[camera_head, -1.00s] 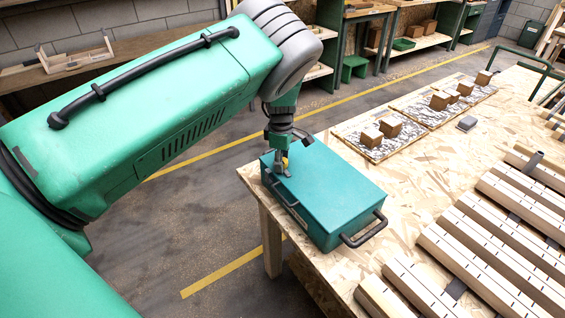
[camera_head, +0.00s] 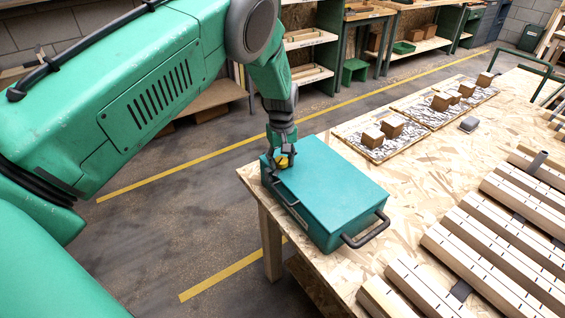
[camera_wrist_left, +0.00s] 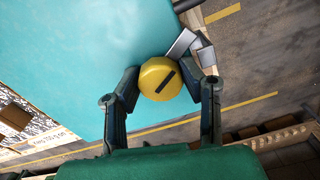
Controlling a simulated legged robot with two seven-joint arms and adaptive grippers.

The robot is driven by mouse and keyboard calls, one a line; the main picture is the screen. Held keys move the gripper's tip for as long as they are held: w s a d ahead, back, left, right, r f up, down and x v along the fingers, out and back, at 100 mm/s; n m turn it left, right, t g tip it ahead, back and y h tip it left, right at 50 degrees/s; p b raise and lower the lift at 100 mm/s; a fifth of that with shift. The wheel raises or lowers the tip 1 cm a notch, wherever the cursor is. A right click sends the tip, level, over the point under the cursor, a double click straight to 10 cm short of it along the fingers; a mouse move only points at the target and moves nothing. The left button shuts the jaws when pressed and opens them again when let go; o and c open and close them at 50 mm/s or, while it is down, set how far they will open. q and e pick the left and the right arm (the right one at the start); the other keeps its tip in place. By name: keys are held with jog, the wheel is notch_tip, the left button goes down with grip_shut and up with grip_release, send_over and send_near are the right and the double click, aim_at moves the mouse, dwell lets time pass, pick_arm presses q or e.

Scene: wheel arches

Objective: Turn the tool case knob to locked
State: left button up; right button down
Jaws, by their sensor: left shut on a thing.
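The teal tool case (camera_head: 330,190) lies flat at the near left corner of the wooden table in the head view. Its yellow round knob (camera_wrist_left: 160,78) has a dark slot line that runs diagonally in the left wrist view. A grey metal latch piece (camera_wrist_left: 184,45) sits beside the knob. The lock markings cannot be made out. My right gripper is not in view.
A black handle (camera_head: 366,230) sticks out from the case's near right side. Slotted wooden strips (camera_head: 490,245) cover the table's right part. Small brown blocks (camera_head: 391,127) stand on patterned mats farther back. Bare board (camera_head: 420,180) lies between them and the case.

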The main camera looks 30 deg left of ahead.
aim_at(282, 159)
pick_arm(q)
jog(key=m, duration=0.5)
dwell(0.5)
jog(key=o, duration=1.2)
jog(key=shift+c, duration=0.2)
jog(key=shift+r, duration=0.4)
notch_tip(282, 159, up, 11)
jog(key=shift+w, duration=0.1)
